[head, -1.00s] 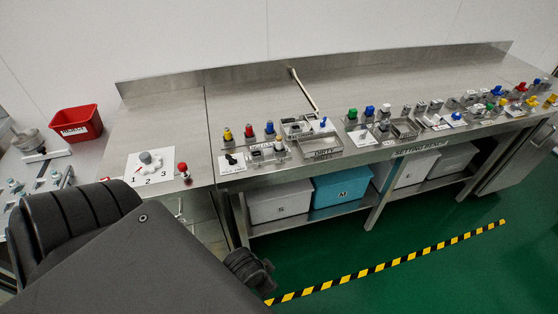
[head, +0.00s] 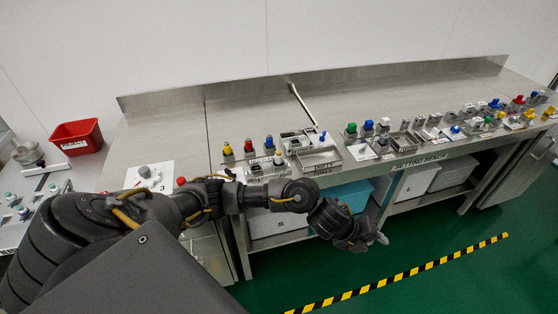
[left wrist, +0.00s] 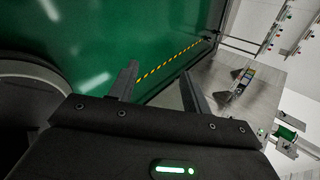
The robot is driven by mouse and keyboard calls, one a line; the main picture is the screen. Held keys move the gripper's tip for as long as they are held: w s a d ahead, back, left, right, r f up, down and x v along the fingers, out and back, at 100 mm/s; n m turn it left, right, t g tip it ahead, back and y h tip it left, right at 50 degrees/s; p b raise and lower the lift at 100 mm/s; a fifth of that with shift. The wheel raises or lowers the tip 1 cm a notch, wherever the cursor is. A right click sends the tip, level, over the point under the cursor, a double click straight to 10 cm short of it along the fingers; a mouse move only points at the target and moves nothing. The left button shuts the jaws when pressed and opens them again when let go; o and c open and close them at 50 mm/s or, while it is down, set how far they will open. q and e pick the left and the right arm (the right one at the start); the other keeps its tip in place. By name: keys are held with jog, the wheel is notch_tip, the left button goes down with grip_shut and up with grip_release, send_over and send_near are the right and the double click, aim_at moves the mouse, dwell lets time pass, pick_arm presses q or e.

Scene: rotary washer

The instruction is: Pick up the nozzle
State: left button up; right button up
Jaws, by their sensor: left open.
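Several small coloured fittings stand along the front of the steel bench (head: 240,110), among them a yellow one (head: 227,149), a red one (head: 248,146), a blue one (head: 269,142) and a green one (head: 351,130). I cannot tell which of them is the nozzle. My left gripper (head: 372,242) is in front of the bench, below its top and over the green floor, apart from all the fittings. The left wrist view shows its two fingers (left wrist: 159,85) spread with nothing between them. My left arm hides part of the bench's front edge. My right gripper is not in view.
Small metal trays (head: 320,158) sit among the fittings. Bins, one of them blue (head: 352,190), stand on the shelf under the bench. A red bin (head: 77,137) is at the left. The back of the bench top is mostly clear. A striped line (head: 400,276) marks the floor.

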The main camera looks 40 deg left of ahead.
pick_arm(q)
jog(key=w+a+r+m+g+y, duration=0.1)
jog(key=w+a+m, duration=0.15)
jog(key=a, duration=0.25)
jog(key=w+a+m+y, duration=0.2)
jog(key=w+a, duration=0.1)
jog(key=a, duration=0.2)
jog(key=g+y, duration=0.4)
send_near(278, 152)
jog(key=shift+m+t, duration=0.3)
jog(key=shift+m, duration=0.05)
jog(key=f, duration=0.3)
jog(key=f+b, duration=0.1)
jog(key=f, duration=0.1)
jog(key=shift+w+f, duration=0.35)
jog(key=shift+f, duration=0.35)
jog(key=f, duration=0.4)
jog(key=shift+w+a+f, duration=0.1)
jog(key=shift+w+f, duration=0.1)
jog(key=shift+w, duration=0.05)
grip_shut()
